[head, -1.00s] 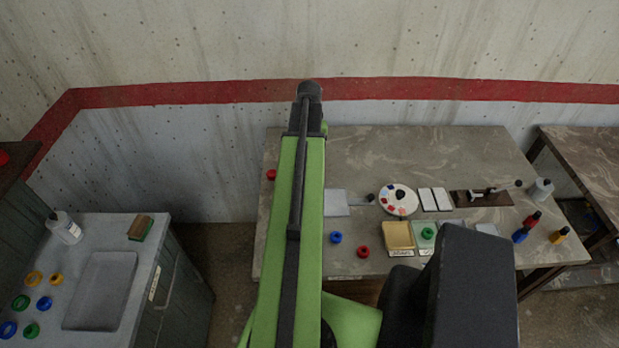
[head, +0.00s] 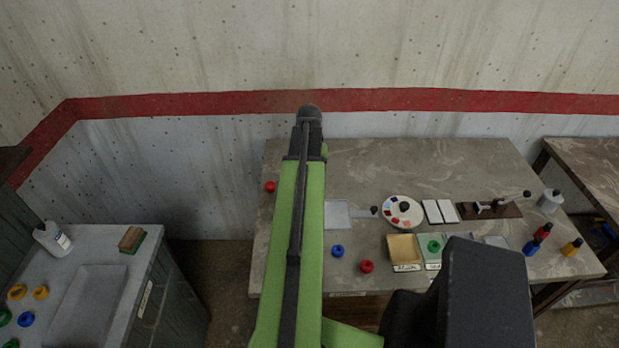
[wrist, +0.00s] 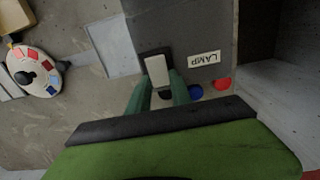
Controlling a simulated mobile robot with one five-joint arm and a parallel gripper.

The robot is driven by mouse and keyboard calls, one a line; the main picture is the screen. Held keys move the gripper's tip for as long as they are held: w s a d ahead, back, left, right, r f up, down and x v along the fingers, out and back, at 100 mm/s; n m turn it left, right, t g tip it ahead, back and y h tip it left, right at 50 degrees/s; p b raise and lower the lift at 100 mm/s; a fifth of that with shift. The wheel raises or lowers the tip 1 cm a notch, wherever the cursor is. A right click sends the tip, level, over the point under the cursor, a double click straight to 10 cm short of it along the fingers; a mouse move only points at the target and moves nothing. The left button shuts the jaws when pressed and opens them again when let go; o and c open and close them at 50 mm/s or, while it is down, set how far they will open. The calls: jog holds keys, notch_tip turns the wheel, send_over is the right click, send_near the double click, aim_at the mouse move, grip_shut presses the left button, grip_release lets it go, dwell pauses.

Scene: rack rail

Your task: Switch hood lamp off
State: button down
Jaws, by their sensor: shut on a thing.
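In the wrist view, a dark grey panel (wrist: 212,28) carries a white label reading LAMP (wrist: 204,58). Beside the label is a pale rectangular switch piece (wrist: 158,70) with a dark part behind it. My gripper (wrist: 160,80) has its two green fingers on either side of the pale piece's near end, shut on it. The exact finger contact is partly hidden. In the head view my arm covers this area, so the switch and gripper are hidden there. The lamp itself cannot be made out.
A worktable (head: 400,160) holds a round palette (head: 403,211), trays, bottles and coloured rings. A red ball-like object (head: 270,187) lies near its left edge. A grey counter (head: 130,275) stands to the left, with a floor gap between.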

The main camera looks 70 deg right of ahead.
jog(key=shift+s+a+h, duration=0.2)
jog(key=shift+a+h, duration=0.25)
jog(key=shift+h, duration=0.15)
jog(key=shift+a+t+h, duration=0.15)
jog(key=shift+t+h, duration=0.15)
jog(key=shift+t, duration=0.1)
jog(key=shift+s+a+f+h+b, duration=0.1)
jog(key=shift+h+b, duration=0.55)
jog(key=shift+h, duration=0.15)
jog(key=shift+t+h, duration=0.3)
jog(key=shift+t, duration=0.1)
jog(key=c, duration=1.2)
grip_release()
jog(key=shift+r, duration=0.2)
jog(key=shift+o, duration=0.2)
